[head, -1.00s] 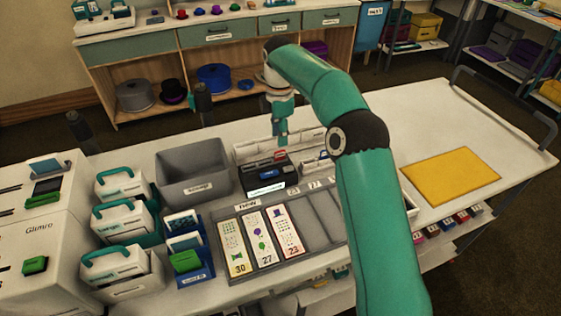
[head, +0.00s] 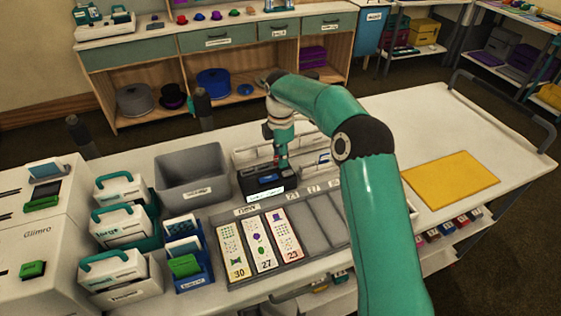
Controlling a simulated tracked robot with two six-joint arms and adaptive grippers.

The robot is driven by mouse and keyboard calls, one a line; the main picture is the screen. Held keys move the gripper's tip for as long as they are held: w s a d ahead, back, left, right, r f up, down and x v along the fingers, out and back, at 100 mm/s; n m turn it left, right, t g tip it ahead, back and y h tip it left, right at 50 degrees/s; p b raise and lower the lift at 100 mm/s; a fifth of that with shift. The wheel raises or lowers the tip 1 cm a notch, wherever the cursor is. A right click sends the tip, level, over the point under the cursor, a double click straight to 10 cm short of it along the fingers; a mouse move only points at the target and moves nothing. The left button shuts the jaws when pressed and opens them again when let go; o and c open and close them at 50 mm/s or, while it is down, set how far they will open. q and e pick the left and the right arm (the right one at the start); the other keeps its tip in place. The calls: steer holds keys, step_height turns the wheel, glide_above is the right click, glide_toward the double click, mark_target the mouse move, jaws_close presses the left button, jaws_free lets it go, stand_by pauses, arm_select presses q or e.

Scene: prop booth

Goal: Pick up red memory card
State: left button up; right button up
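My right gripper (head: 282,158) reaches down from above, its fingertips at the back right of a small black card holder (head: 250,186) on the white table. A little red, seemingly the red memory card (head: 284,162), shows right at the fingertips; the gripper covers most of it. I cannot tell whether the fingers are closed around the card or only beside it. My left gripper is not in view.
A grey bin (head: 192,177) stands left of the holder, and a white rack behind it. A grey tray (head: 320,222) with numbered cards lies in front. A yellow mat (head: 450,181) lies at right, with clear table around it.

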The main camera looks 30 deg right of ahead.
jaws_close()
steer(key=shift+r, duration=0.15)
steer(key=shift+r, duration=0.5)
step_height(320, 180, up, 9)
steer(key=shift+w+p, duration=0.1)
steer(key=shift+p, duration=0.7)
step_height(320, 180, up, 10)
steer(key=p, duration=0.5)
steer(key=shift+p, duration=0.35)
steer(key=shift+f, duration=0.1)
